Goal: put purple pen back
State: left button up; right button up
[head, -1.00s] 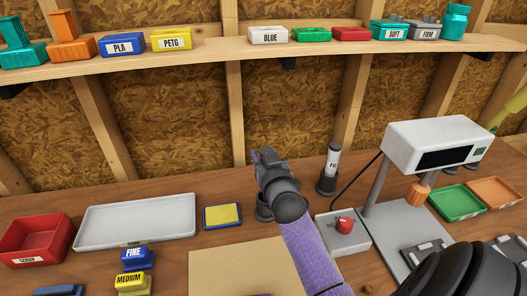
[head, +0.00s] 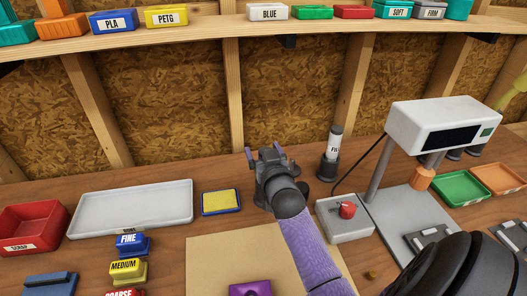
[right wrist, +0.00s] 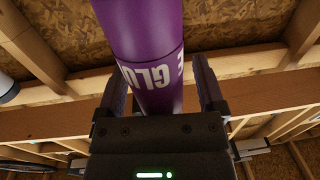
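The purple pen (right wrist: 150,50), with white "GLUE" lettering, stands between the fingers of my right gripper (head: 265,154) in the right wrist view. The fingers are spread, with a gap visible beside the pen. In the head view the gripper is low over the back of the bench, left of the dark holder with the white-labelled pen (head: 334,142). There the gripper hides the purple pen and whatever is under it. I cannot tell whether the pen is seated in a holder. My left gripper is not in view.
A grey box with a red knob (head: 347,209) is close right of my right arm, beside a white stand device (head: 445,125). A yellow pad in a blue tray (head: 220,202) and a white tray (head: 130,205) lie left. A purple block (head: 250,288) lies on the board (head: 215,255).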

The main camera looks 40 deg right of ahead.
jog(key=shift+s, duration=0.1)
jog(key=p+v, duration=0.1)
jog(key=v, duration=0.8)
jog(key=shift+s+a+p, duration=0.2)
jog(key=shift+s+p, duration=0.1)
jog(key=shift+p, duration=0.1)
